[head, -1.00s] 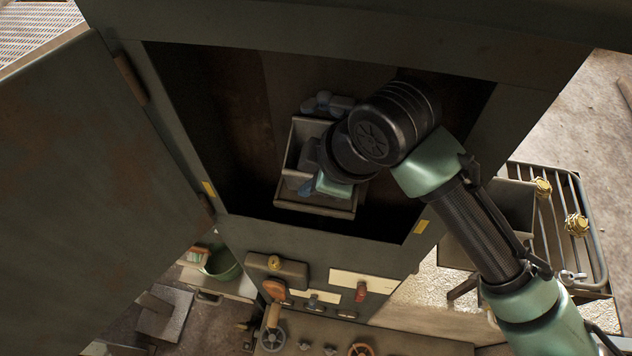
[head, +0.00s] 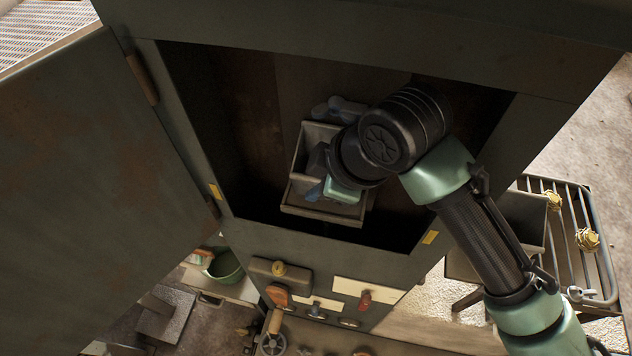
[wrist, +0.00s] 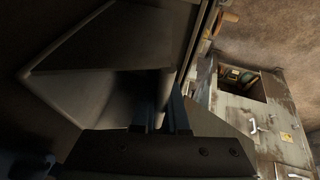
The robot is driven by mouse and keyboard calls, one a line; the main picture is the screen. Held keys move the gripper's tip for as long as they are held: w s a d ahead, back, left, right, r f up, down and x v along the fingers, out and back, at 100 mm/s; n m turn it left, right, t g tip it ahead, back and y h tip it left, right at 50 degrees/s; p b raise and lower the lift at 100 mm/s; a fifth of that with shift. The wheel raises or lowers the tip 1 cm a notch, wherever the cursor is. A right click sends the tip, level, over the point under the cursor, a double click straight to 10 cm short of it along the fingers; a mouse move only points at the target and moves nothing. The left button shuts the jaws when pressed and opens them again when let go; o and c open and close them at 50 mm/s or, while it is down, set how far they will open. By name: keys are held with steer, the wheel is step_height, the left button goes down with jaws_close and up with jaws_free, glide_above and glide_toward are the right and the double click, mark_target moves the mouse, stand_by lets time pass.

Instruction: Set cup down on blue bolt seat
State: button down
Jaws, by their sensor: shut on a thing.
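My gripper (wrist: 162,120) reaches into the open cabinet, at a grey open-topped bin (head: 322,211). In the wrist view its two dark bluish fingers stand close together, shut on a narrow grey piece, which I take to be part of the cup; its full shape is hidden. In the head view my wrist covers most of the gripper and the bin's right side. Small blue-grey rounded parts (head: 338,106) show at the bin's far edge. I cannot tell whether one is the blue bolt seat, or whether the held thing touches anything.
The cabinet door (head: 75,190) stands open at left. The cabinet's side posts and lower sill (head: 330,243) frame the opening closely around my arm. Below is a panel with an orange-red knob (head: 277,294). A metal rack (head: 575,235) with yellow knobs stands at right.

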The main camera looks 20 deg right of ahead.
steer(key=shift+f+b, duration=0.4)
steer(key=shift+b, duration=0.1)
stand_by(0.4)
steer(key=c, duration=0.8)
jaws_free()
steer(key=shift+c, duration=0.2)
steer(key=shift+r, duration=0.1)
